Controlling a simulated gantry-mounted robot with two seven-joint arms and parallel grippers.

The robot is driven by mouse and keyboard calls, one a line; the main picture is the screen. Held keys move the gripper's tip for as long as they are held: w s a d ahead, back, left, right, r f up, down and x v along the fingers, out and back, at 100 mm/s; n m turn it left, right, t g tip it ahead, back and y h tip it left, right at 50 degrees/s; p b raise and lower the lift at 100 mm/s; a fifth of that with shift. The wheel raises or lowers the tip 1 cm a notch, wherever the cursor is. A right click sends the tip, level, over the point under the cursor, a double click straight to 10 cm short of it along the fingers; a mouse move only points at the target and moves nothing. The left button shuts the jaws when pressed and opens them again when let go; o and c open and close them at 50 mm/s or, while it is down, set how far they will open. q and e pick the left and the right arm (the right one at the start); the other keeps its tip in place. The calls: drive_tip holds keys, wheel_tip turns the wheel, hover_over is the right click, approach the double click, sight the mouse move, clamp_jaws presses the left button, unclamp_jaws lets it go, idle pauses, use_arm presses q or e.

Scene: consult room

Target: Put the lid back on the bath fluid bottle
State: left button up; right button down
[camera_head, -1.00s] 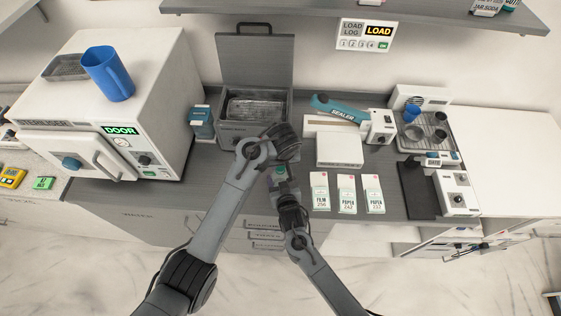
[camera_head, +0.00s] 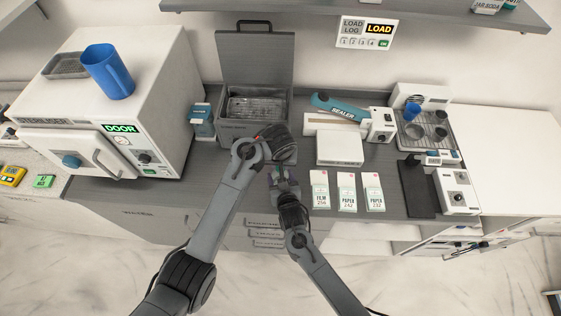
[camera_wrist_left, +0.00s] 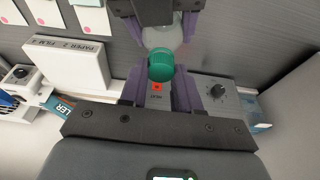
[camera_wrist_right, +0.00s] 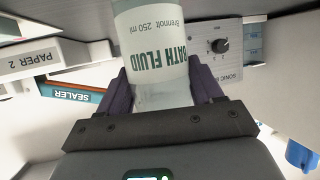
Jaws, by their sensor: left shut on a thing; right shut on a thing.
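The green lid (camera_wrist_left: 160,65) is between the purple fingers of my left gripper (camera_wrist_left: 160,82), which is shut on it. The clear bath fluid bottle (camera_wrist_right: 158,50), with a white label and green print, is held by my right gripper (camera_wrist_right: 162,88). In the left wrist view the pale bottle (camera_wrist_left: 165,36) shows just beyond the lid; I cannot tell whether they touch. In the head view my left gripper (camera_head: 277,150) and my right gripper (camera_head: 280,175) are close together before the ultrasonic bath, and the arms mostly hide lid and bottle. The bottle's mouth is out of the right wrist view.
The ultrasonic bath (camera_head: 245,127) stands behind with its hinged cover raised. A white box (camera_head: 339,148), the sealer (camera_head: 341,108) and several pouch packs (camera_head: 346,190) lie to the right. The sterilizer (camera_head: 160,110), with a blue jug (camera_head: 108,72) on top, stands left.

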use_arm(q)
drive_tip(key=m+h, duration=0.1)
drive_tip(key=m, duration=0.4)
drive_tip(key=shift+a, duration=0.1)
drive_tip(key=m, duration=0.2)
drive_tip(key=m+g+h, duration=0.1)
drive_tip(key=m, duration=0.2)
drive_tip(key=shift+w+a+m+h, duration=0.1)
drive_tip(key=shift+w+m+h, duration=0.1)
drive_tip(key=shift+m+h, duration=0.1)
drive_tip(key=m, duration=0.2)
drive_tip(key=m+g, duration=0.1)
drive_tip(key=m, duration=0.1)
drive_tip(key=shift+w+r+m+g, duration=0.1)
drive_tip(key=shift+m+g, duration=0.2)
drive_tip(key=shift+m, duration=0.1)
drive_tip(key=m, duration=0.3)
drive_tip(key=shift+g, duration=0.4)
drive_tip(key=shift+m, duration=1)
drive_tip(key=o, duration=1)
